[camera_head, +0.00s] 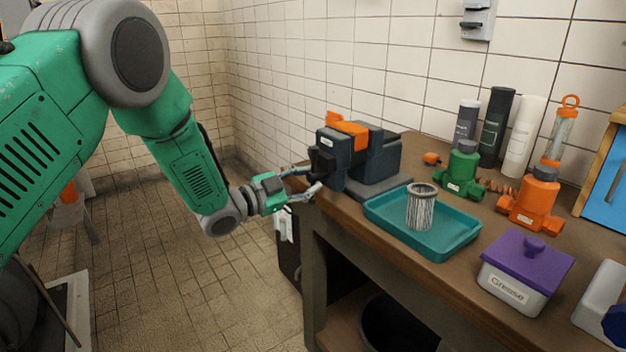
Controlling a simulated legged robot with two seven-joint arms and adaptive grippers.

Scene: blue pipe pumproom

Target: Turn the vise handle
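A separate handle bar is too small to make out. My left gripper (305,181) reaches in from the left, just left of and slightly below the screw end. Its fingers are spread apart, one above the other, with nothing clearly between them. The fingertips are close to the screw end; I cannot tell whether they touch it. My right gripper is not in view.
A teal tray (447,242) holding a metal mesh cylinder (420,206) sits right of the vise. A purple-lidded grease box (525,272), green and orange valve bodies, and several bottles crowd the bench. A tiled wall stands behind. The floor left of the bench is open.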

